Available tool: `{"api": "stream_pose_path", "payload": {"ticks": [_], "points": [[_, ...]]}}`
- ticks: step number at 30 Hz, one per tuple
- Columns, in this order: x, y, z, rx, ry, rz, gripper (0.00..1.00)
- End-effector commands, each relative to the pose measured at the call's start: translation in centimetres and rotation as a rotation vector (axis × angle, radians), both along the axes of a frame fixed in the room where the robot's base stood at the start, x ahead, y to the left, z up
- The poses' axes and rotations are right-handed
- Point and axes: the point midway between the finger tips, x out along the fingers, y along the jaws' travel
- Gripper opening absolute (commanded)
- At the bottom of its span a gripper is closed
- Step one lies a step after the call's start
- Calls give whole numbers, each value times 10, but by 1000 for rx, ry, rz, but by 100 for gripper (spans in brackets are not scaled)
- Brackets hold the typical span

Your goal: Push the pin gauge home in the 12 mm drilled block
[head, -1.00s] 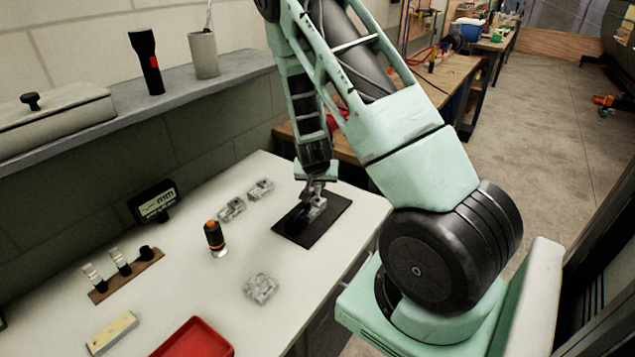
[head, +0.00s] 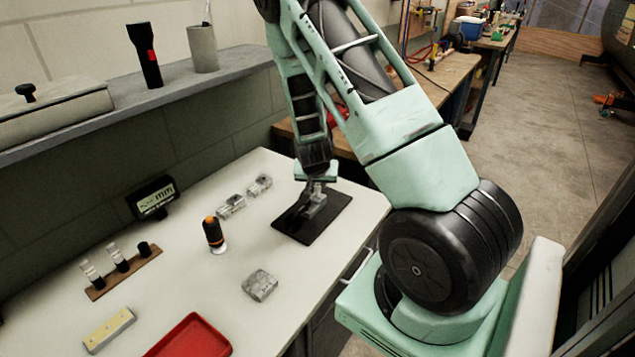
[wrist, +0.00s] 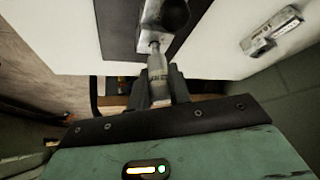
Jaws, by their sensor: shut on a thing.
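In the head view my gripper (head: 316,184) is over the black mat (head: 333,222) near the table's right end. In the wrist view my gripper (wrist: 160,92) is shut on the pin gauge (wrist: 157,68), a silvery cylinder with a narrower tip. The tip points at a grey metal block (wrist: 150,22) on the black mat (wrist: 118,25) and appears to meet its near face. I cannot tell how deep the tip sits. A dark round part stands at the block's far side. The block's size marking is not readable.
Other metal blocks lie on the table: two behind the mat (head: 231,207) (head: 260,185), one in front (head: 260,285). An orange-topped black tool (head: 213,235), a gauge rack (head: 122,272), a digital display (head: 153,198), a yellowish block (head: 109,331) and a red tray (head: 190,340) stand to the left.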

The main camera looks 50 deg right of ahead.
Motion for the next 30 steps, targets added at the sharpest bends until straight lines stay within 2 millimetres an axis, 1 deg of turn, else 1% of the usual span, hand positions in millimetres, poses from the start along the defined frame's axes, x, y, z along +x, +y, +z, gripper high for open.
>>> {"api": "stream_pose_path", "payload": {"ticks": [30], "points": [[0,0,-20,0,0,0,0]]}}
